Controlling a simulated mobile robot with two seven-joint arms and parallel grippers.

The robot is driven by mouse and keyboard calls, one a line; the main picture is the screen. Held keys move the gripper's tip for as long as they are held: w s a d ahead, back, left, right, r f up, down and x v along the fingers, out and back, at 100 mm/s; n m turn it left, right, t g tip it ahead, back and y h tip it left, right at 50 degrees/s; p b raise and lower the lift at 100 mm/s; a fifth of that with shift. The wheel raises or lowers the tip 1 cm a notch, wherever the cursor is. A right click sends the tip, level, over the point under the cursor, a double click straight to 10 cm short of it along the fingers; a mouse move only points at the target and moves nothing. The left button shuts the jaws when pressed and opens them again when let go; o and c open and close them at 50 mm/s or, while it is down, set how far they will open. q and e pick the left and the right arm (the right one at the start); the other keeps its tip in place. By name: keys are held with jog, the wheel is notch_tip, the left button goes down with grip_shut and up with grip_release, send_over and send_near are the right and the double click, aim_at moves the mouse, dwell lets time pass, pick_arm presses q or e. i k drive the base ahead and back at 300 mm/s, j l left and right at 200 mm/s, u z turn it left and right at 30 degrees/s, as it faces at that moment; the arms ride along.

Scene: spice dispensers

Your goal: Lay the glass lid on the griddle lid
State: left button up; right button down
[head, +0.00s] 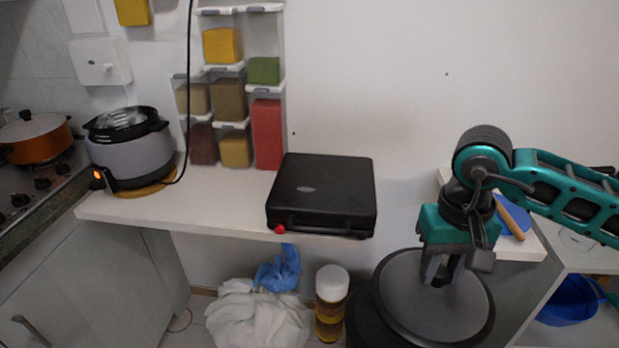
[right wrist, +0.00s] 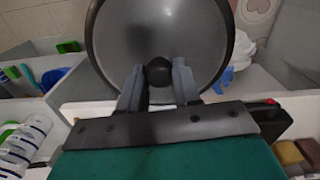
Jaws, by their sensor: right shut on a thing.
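The glass lid (head: 400,295) is round and grey with a dark rim. My right gripper (head: 440,272) is shut on its knob and holds it in front of the counter's edge, lower right of the griddle. In the right wrist view the dark knob (right wrist: 158,72) sits between the fingertips (right wrist: 158,85), with the lid's disc (right wrist: 160,30) beyond. The black griddle lid (head: 322,188) is closed and flat on the counter, with nothing on it. Part of the griddle (right wrist: 274,118) shows at the right of the wrist view. My left gripper is out of view.
The white counter (head: 215,205) is clear left of the griddle, up to a grey cooker (head: 130,145). Spice dispensers (head: 228,95) hang on the wall behind. A white bag (head: 258,315) and a stacked jar (head: 331,290) stand below. A blue item (head: 512,220) lies at right.

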aim_at(324, 179)
jog(key=j, duration=0.8)
jog(key=i+j, duration=0.15)
jog(key=j, duration=0.6)
